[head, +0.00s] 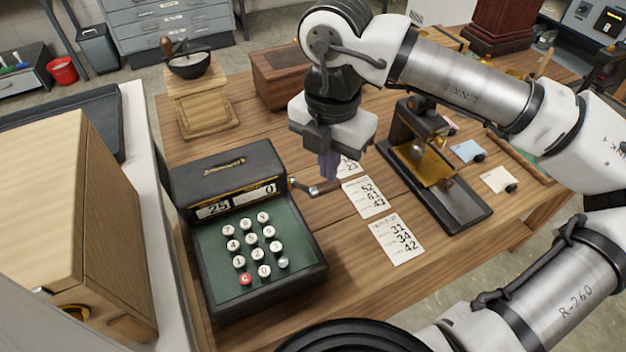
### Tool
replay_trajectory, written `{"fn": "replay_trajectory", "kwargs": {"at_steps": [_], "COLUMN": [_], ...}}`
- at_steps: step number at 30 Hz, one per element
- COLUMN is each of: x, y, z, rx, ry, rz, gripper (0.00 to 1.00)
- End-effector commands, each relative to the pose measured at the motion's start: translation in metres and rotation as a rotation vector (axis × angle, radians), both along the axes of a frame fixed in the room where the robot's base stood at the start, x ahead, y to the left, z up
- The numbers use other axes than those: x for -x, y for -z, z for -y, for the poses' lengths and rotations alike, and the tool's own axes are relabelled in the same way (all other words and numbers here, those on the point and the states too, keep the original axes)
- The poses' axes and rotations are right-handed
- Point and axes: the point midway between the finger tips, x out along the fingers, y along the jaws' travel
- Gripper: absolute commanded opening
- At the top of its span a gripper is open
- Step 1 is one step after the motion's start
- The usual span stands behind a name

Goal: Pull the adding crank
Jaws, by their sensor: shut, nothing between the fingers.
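The adding machine (247,228) stands on the wooden table at the left. It is black with a green key panel, round white keys and one red C key. Its display window (236,202) reads 25 and 0. My gripper (328,178) points down just above and behind the crank's grip. Its fingers are together and empty. I cannot tell from this view whether they touch the grip.
Number cards (400,239) lie right of the machine. A black and brass device (440,170) stands farther right. A coffee grinder (195,95) and a wooden box (277,77) stand behind. A large wooden cabinet (110,230) is at the left. The table front right is clear.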

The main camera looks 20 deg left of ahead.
Motion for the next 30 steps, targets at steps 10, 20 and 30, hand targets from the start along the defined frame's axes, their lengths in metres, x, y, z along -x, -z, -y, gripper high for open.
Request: {"fn": "replay_trajectory", "kwargs": {"at_steps": [10, 20, 30], "x": [0.000, 0.000, 0.000], "y": [0.006, 0.015, 0.022], "z": [0.000, 0.000, 0.000], "rx": [0.000, 0.000, 0.000], "ry": [0.000, 0.000, 0.001], "rz": [0.000, 0.000, 0.000], "gripper": [0.00, 0.00, 0.00]}}
